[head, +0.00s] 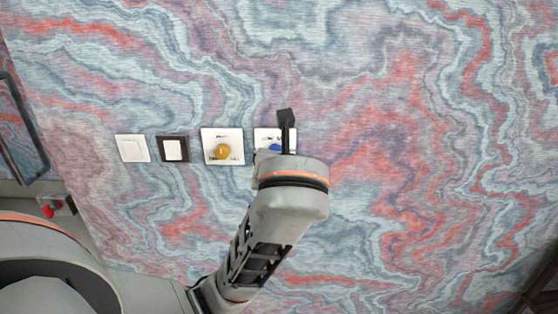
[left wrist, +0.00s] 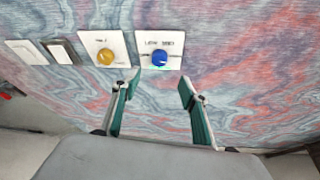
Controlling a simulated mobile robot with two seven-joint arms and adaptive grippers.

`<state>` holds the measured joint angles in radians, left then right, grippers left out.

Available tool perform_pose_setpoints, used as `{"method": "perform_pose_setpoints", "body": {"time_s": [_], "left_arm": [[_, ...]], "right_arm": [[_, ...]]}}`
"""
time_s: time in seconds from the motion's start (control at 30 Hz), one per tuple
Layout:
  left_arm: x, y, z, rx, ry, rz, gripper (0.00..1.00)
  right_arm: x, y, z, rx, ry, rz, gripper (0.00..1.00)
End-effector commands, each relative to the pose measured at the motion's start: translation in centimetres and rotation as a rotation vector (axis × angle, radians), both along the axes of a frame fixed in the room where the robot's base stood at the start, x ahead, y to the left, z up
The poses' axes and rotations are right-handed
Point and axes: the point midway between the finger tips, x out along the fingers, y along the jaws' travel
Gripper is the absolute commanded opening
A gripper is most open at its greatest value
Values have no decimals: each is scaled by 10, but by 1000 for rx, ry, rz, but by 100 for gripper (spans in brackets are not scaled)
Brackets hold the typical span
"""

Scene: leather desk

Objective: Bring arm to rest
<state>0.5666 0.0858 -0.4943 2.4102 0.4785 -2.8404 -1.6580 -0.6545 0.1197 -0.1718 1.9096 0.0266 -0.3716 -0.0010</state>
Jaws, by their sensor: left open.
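My left gripper (left wrist: 158,102) is open and empty in the left wrist view, its two green-lined fingers spread apart. It points at a wall panel with a blue knob (left wrist: 159,57) on a white plate and a yellow knob (left wrist: 105,56) on another white plate. The blue knob lies ahead of the gap between the fingers, and I see nothing held. In the head view my left arm comes up from the lower left, and its wrist partly covers the blue knob's plate (head: 262,134). The gripper is mostly hidden behind the wrist there. My right gripper is not in view.
Left of the knobs are a white switch (head: 132,148) and a dark-framed switch (head: 173,149). The yellow knob's plate (head: 222,135) stands beside them. The marbled wall (head: 430,160) to the right is bare. A dark curved handle (head: 24,125) shows at the far left.

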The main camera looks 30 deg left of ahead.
Motion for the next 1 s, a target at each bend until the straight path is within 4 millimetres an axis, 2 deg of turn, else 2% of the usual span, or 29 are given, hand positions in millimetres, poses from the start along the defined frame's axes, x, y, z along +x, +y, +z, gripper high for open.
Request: {"method": "perform_pose_setpoints", "body": {"time_s": [0.63, 0.73, 0.77, 0.87, 0.97, 1.0], "left_arm": [[-4, -2, 2, -1, 2, 1, 44], [-3, -4, -4, -17, 2, 1, 44], [-1, -5, -8, -33, 1, 1, 44], [7, -14, -38, -146, -7, 7, 44], [17, -30, -88, -343, -27, 32, 44], [20, -37, -111, -437, -38, 50, 44]], "right_arm": [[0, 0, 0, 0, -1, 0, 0], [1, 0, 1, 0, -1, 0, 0], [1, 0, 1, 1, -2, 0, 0], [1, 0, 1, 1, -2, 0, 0], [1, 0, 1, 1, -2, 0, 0], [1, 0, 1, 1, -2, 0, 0]]}}
